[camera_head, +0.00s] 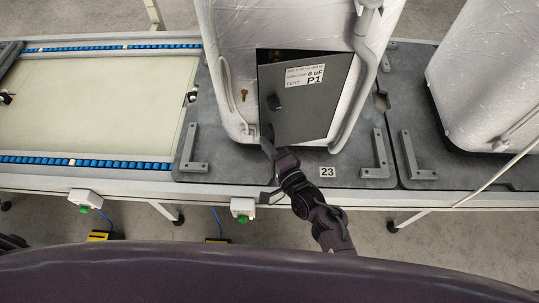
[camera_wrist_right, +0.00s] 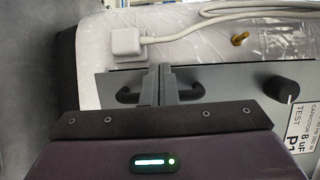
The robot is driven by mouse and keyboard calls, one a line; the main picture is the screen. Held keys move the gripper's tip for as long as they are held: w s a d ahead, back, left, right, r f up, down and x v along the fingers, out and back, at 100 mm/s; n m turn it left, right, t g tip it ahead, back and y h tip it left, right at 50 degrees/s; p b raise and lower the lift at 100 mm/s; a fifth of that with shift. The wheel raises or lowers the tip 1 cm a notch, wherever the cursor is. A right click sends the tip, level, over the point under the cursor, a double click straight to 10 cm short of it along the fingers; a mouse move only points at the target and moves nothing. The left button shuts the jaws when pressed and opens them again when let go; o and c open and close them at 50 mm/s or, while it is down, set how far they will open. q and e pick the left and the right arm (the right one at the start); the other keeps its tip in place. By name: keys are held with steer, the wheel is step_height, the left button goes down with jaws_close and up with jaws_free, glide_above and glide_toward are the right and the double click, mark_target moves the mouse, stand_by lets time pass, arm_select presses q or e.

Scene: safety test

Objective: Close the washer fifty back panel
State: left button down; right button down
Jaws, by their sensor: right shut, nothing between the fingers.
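The washer (camera_head: 225,25) is a white, plastic-wrapped body standing on a dark pallet. Its grey back panel (camera_head: 300,115) carries a label reading "8 uF" and "P1" and a black knob. The panel stands ajar, with a dark gap along its top. My right gripper (camera_head: 267,146) is at the panel's lower left corner, shut and empty. In the right wrist view the two fingertips (camera_wrist_right: 163,72) are together in front of the grey panel (camera_wrist_right: 235,85) near its edge; I cannot tell whether they touch it. The knob (camera_wrist_right: 285,92) is to their right. My left gripper is not in view.
A second wrapped washer (camera_head: 490,75) stands at the right. A conveyor with a pale board (camera_head: 95,100) and blue rollers runs at the left. Metal brackets (camera_head: 194,150) and a "23" tag (camera_head: 327,171) sit on the pallet. A grey hose (camera_head: 362,80) hangs beside the panel.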

steer(key=shift+w+a, duration=0.25)
steer(key=shift+w, duration=0.4)
steer(key=shift+w+a, duration=0.25)
steer(key=shift+w, duration=0.4)
steer(key=shift+s, duration=0.1)
